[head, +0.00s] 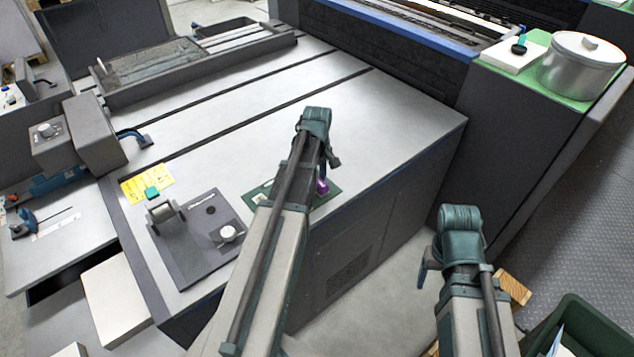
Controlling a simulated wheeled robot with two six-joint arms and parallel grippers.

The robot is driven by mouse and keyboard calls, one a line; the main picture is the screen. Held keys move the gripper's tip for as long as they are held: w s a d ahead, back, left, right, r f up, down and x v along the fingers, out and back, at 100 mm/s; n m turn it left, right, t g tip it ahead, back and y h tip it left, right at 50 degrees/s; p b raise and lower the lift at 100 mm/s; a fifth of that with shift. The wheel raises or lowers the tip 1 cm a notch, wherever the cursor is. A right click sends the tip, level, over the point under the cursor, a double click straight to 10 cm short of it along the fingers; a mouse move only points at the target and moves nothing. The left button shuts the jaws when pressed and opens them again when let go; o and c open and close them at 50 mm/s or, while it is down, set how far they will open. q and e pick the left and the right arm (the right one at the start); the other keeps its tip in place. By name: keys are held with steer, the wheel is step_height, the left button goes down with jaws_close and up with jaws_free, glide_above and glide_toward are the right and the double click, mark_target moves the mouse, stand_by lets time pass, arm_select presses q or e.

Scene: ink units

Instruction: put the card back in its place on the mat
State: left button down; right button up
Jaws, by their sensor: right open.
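A dark green mat (327,199) lies near the table's front edge, mostly hidden behind my left arm. A pale flat piece (262,191) shows at its left end; I cannot tell whether it is the card. A small purple thing (322,187) stands at the mat's right part. A yellow printed sheet (137,190) lies at the table's left, with a teal block on it. My left arm reaches over the mat and its gripper is hidden behind the arm. My right gripper (425,268) shows partly beside its arm, right of the table and away from the mat; it is open.
A dark grey plate (185,256) with a roller, a black disc and a pale knob lies left of my left arm. A metal pot (580,66) stands on the cabinet at upper right. A green bin (590,325) is at lower right. The table's middle is clear.

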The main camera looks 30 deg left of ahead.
arm_select(q)
steer(key=shift+f, duration=0.2)
steer(key=c, duration=0.5)
jaws_free()
steer(key=shift+c, duration=0.2)
steer(key=shift+r, duration=0.1)
step_height(320, 180, up, 12)
steer(key=p, duration=1.2)
steer(key=shift+r, duration=0.2)
